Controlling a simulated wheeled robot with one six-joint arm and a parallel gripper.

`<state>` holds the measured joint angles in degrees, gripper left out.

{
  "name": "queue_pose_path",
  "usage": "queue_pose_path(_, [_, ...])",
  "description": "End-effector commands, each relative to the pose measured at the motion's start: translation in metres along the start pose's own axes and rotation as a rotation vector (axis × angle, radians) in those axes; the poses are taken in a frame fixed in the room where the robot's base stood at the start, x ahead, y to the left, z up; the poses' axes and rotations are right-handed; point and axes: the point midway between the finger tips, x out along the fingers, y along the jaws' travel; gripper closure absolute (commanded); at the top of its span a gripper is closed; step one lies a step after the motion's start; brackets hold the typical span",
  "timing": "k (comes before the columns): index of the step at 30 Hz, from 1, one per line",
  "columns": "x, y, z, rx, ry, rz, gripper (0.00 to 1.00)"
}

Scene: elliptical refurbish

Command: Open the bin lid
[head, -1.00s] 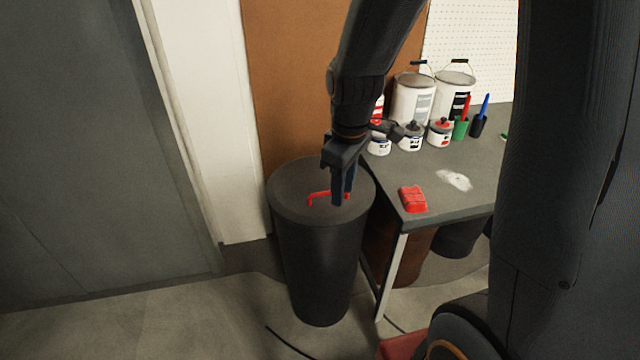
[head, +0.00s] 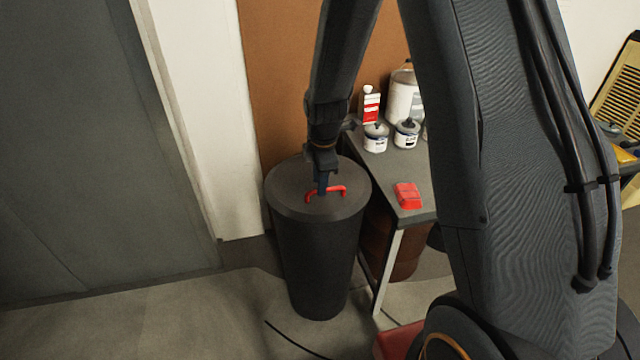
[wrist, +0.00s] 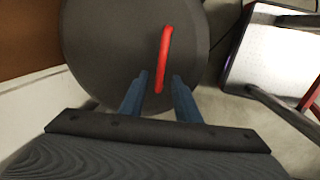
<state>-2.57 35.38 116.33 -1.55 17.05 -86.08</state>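A dark grey round bin (head: 318,265) stands on the floor beside the workbench. Its flat lid (head: 290,200) is on top, with a red bar handle (head: 338,190) across its middle. My gripper (head: 323,190) points down at the handle. In the wrist view the lid (wrist: 110,45) fills the upper middle and the red handle (wrist: 165,55) runs lengthwise. The near end of the handle lies between the two blue fingers of my gripper (wrist: 160,80). The fingers are apart, with a gap on each side of the handle.
The workbench (head: 410,165) stands close at the bin's right, holding a red block (head: 408,196), small paint cans (head: 376,138) and a red-and-white bottle (head: 370,105). A wall and grey door (head: 90,150) are behind and left. A dark cable (head: 295,342) lies on the floor in front.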

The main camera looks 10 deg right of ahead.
Motion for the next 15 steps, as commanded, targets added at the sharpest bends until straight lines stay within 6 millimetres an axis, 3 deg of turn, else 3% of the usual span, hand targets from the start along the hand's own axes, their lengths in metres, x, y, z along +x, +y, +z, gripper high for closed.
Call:
queue_pose_path(6, [0.016, 0.000, 0.000, 0.001, 0.000, 0.000, 0.70])
queue_pose_path(15, [0.018, 0.000, 0.000, 0.001, 0.000, 0.001, 0.70])
